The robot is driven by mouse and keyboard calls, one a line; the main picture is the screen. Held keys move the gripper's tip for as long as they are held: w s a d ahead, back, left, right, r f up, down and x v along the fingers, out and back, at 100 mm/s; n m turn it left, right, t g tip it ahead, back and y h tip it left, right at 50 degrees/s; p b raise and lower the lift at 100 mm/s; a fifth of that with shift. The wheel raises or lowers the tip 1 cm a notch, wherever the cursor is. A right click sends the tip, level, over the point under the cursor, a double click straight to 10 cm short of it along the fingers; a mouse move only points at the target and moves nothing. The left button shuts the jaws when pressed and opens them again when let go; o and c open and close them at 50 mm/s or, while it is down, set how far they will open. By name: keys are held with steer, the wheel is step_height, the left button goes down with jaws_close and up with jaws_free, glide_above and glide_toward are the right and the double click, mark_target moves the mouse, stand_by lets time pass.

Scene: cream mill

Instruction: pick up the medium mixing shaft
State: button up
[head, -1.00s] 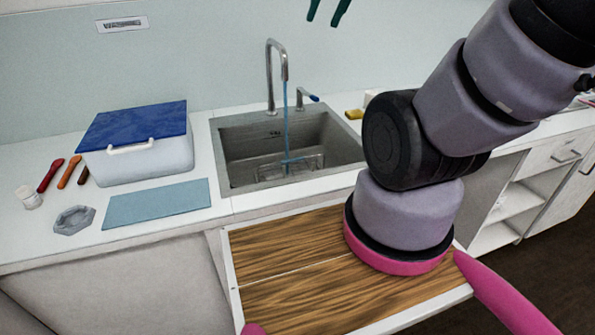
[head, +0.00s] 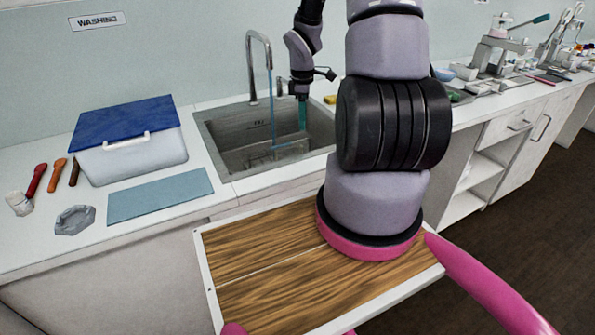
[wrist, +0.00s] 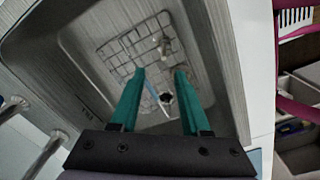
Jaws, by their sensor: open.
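My gripper (head: 303,115) hangs over the sink with its teal fingers pointing down, open and empty. In the wrist view, the two fingers of my gripper (wrist: 160,74) are spread apart above a wire rack (wrist: 122,46) in the sink basin. A small pale object (wrist: 163,44) lies on the rack, just beyond the fingertips. I cannot tell whether it is the medium mixing shaft. A dark round spot, probably the drain (wrist: 166,98), shows between the fingers. No mixing shaft can be made out for certain in either view.
The faucet (head: 251,65) runs a blue water stream (head: 271,105) beside my gripper. The sink (head: 222,160) has raised walls.

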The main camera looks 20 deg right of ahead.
steer(key=shift+n, duration=0.4)
steer(key=f, duration=0.7)
steer(key=shift+s+a+f, duration=0.2)
steer(key=shift+f, duration=0.1)
steer(key=shift+w+f, duration=0.1)
steer(key=shift+f, duration=2.85)
jaws_close()
